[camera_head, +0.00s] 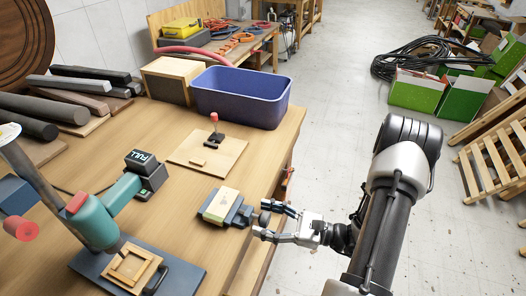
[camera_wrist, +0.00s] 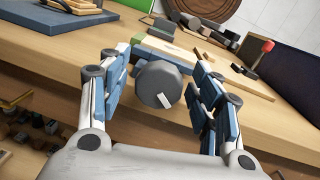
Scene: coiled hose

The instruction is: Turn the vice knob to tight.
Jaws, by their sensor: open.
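The vice (camera_head: 229,207) sits near the right edge of the workbench, with a pale yellow-green block in its jaws. Its dark round knob (camera_head: 264,218) points toward my gripper. In the wrist view the knob (camera_wrist: 158,88) is a dark grey faceted cylinder with a white mark on its face, seen between the fingers. My gripper (camera_head: 277,221) is open, with one finger on each side of the knob. In the wrist view both blue-padded fingers of my gripper (camera_wrist: 162,100) appear apart from the knob.
A blue bin (camera_head: 240,97) stands at the back of the bench. A red-topped toggle clamp on a wooden board (camera_head: 205,153) lies behind the vice. A teal press (camera_head: 100,205) stands at the left. Floor to the right is mostly clear near my arm.

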